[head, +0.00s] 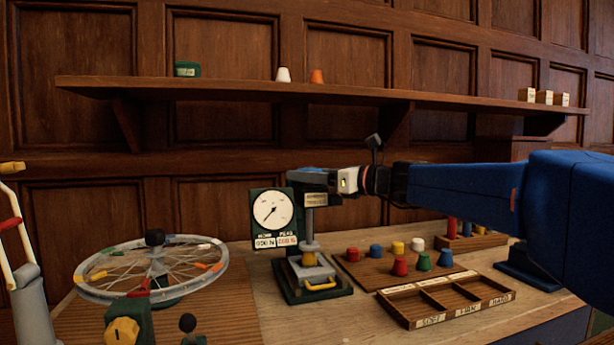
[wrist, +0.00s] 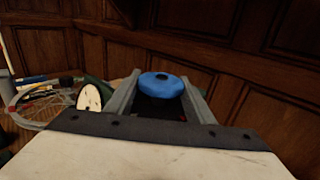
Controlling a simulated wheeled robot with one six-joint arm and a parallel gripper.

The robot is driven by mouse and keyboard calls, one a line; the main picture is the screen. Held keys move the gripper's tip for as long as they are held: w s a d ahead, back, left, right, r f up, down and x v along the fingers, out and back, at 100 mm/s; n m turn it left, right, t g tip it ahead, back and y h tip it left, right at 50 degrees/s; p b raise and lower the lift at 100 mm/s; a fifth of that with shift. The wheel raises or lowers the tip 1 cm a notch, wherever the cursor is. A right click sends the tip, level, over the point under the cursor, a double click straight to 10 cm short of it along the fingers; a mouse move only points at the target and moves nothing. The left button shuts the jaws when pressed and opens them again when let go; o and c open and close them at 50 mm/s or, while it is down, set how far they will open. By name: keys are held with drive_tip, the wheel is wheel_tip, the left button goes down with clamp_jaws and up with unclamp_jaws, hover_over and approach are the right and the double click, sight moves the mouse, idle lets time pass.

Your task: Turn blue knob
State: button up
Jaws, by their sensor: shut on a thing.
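The blue knob (wrist: 161,86) is a round disc with a dark centre, seen in the wrist view between the two grey fingers of my gripper (wrist: 160,97). In the head view the blue knob (head: 308,174) shows partly at the top of the green hardness tester, with my gripper (head: 325,180) at it. My gripper is shut on the knob, one finger on each side. The tester's white dial (head: 272,210) faces forward on a green panel, and it also shows at the left in the wrist view (wrist: 89,98).
A spoked wheel (head: 105,275) lies at the left. A board of coloured pegs (head: 350,272) and a compartment tray (head: 480,313) lie right of the tester. A wooden shelf (head: 240,92) runs along the panelled wall above my arm.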

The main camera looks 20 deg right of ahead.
drive_tip(key=m+t+h, duration=0.2)
drive_tip(key=h, duration=0.1)
drive_tip(key=shift+a+m+h, duration=0.1)
drive_tip(key=shift+m+h, duration=0.3)
drive_tip(key=shift+m+t+h, duration=0.8)
drive_tip(key=shift+m+h, duration=0.2)
drive_tip(key=shift+h, duration=0.4)
drive_tip(key=shift+w+d+m+h, duration=0.1)
drive_tip(key=shift+d+m+h, duration=0.15)
drive_tip(key=shift+m+h, duration=0.25)
drive_tip(key=o, duration=1.1)
drive_tip(key=shift+c, duration=0.2)
drive_tip(key=v, duration=1.7)
drive_tip(key=shift+s+a, duration=0.15)
drive_tip(key=shift+s, duration=0.1)
